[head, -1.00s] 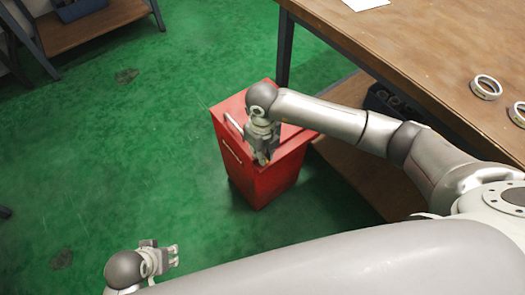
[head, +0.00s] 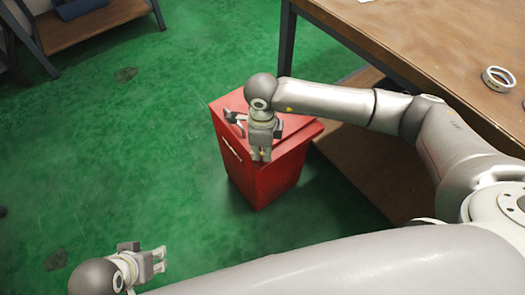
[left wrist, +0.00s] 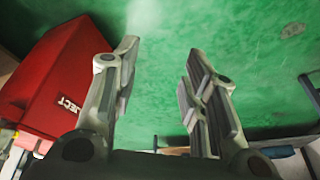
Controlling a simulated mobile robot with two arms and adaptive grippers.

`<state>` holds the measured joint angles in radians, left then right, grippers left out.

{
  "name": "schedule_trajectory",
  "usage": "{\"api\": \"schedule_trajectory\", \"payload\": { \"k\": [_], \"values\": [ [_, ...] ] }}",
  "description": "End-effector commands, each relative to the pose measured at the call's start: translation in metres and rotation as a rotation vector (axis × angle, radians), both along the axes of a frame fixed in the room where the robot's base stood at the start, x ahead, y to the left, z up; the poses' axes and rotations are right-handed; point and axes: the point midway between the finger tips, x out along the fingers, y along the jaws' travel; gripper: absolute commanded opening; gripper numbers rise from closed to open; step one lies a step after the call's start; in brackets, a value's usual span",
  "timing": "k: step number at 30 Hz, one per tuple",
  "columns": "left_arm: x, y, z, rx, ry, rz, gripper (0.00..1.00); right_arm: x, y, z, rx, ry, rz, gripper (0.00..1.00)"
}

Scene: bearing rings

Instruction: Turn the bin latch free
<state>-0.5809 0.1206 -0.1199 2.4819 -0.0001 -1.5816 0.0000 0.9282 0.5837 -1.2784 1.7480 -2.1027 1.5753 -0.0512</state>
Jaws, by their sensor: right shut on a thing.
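The red bin (head: 265,185) stands on the green floor, and its lettered side shows in the left wrist view (left wrist: 60,70). A pale bar (head: 231,148) runs along its front. My right gripper (head: 261,155) points down at the bin's front top edge, shut on the bin latch, which its fingers almost wholly hide. I cannot make out how far the latch is turned. My left gripper (head: 160,260) is low at the left, away from the bin. The left wrist view shows its fingers (left wrist: 160,75) apart and empty.
A wooden workbench (head: 420,45) stands right of the bin, with a bearing ring (head: 497,79) on it and a lower shelf (head: 365,180) close to the bin. Another bench (head: 95,30) stands at the back left. The floor left of the bin is clear.

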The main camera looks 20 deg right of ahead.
Motion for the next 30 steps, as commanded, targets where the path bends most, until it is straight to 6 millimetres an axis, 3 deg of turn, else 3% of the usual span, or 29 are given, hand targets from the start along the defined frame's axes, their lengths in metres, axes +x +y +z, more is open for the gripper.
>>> {"api": "schedule_trajectory", "payload": {
  "k": [2, 8, 18, 24, 30],
  "values": [
    [0.001, 0.000, -0.008, 0.000, -0.002, 0.000, 0.40, 0.001, 0.000, -0.002, 0.001, -0.004, 0.068, 0.00],
    [0.062, -0.019, 0.010, -0.060, -0.284, -0.023, 0.40, -0.001, 0.000, -0.002, 0.000, -0.003, 0.237, 0.00],
    [0.136, -0.047, 0.066, -0.158, -0.734, -0.056, 0.40, -0.003, 0.001, -0.002, 0.000, -0.004, 0.502, 0.00],
    [0.159, -0.058, 0.107, -0.213, -0.967, -0.069, 0.40, -0.004, 0.000, -0.001, 0.001, -0.004, 0.628, 0.00],
    [0.168, -0.066, 0.140, -0.255, -1.142, -0.078, 0.40, -0.005, 0.001, -0.001, 0.001, -0.003, 0.723, 0.00]
  ]
}}
